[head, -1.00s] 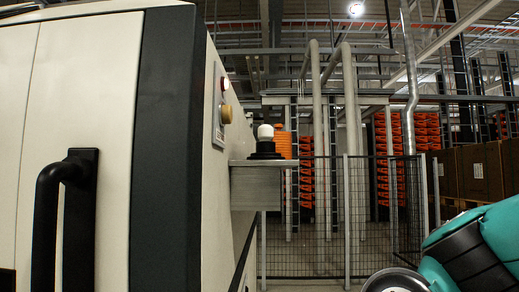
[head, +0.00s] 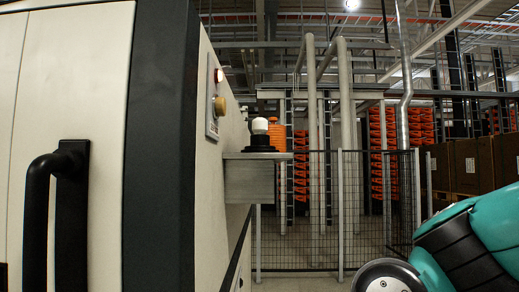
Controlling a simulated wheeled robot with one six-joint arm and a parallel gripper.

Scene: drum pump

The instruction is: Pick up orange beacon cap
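An orange ribbed cylinder, which looks like the orange beacon cap (head: 277,138), shows at the centre of the head view, upright just behind and to the right of a white bulb (head: 260,126) on a black base (head: 259,144). The base stands on a grey metal shelf (head: 250,182) fixed to the side of a cabinet. The lower left part of the cap is hidden by the bulb's base. It appears to stand on the shelf. My gripper is not in view.
A cream and dark grey cabinet (head: 75,100) with a black handle (head: 60,190) fills the left. A yellow button (head: 220,106) is on its side panel. A mesh fence (head: 325,225) stands behind the shelf. My teal arm part is at lower right.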

